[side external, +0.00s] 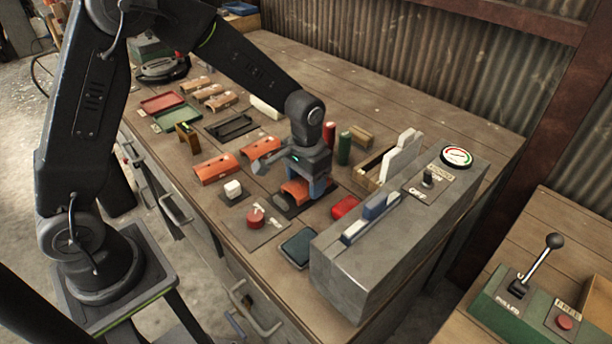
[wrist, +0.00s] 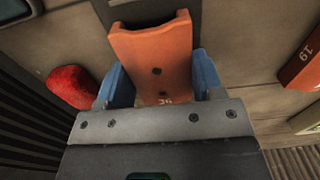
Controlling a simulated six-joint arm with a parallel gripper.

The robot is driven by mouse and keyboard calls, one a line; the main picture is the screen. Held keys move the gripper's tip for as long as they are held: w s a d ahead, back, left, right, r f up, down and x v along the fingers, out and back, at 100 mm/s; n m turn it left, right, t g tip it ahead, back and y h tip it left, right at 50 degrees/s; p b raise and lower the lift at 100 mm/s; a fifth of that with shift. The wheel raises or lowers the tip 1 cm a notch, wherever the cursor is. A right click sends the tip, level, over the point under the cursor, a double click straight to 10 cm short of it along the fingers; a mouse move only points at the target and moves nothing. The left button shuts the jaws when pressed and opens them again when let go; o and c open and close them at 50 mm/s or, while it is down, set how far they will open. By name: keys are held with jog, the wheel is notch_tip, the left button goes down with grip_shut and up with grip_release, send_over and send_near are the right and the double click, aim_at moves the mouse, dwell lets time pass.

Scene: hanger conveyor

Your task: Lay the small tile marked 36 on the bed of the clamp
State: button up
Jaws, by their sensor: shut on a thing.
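My gripper (side external: 306,182) is low over the bench in the side view. Its blue fingers are shut on a small orange curved tile (side external: 296,190). In the wrist view the tile (wrist: 150,50) sits between the two fingers of my gripper (wrist: 162,82), with 36 readable near its lower edge and two dark holes. A dark base (side external: 283,203) shows under and beside the tile in the side view; it may be the clamp's bed, but my gripper and the tile hide most of it. I cannot tell whether the tile touches it.
A red piece (side external: 345,207) and a grey cabinet (side external: 350,268) are to the right. More orange tiles (side external: 217,168) lie behind left. Green and red cylinders (side external: 344,148) stand behind. A dark tray (side external: 298,247) is in front.

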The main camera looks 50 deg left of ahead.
jog(key=o, duration=1.1)
notch_tip(320, 180, up, 14)
jog(key=shift+f, duration=0.1)
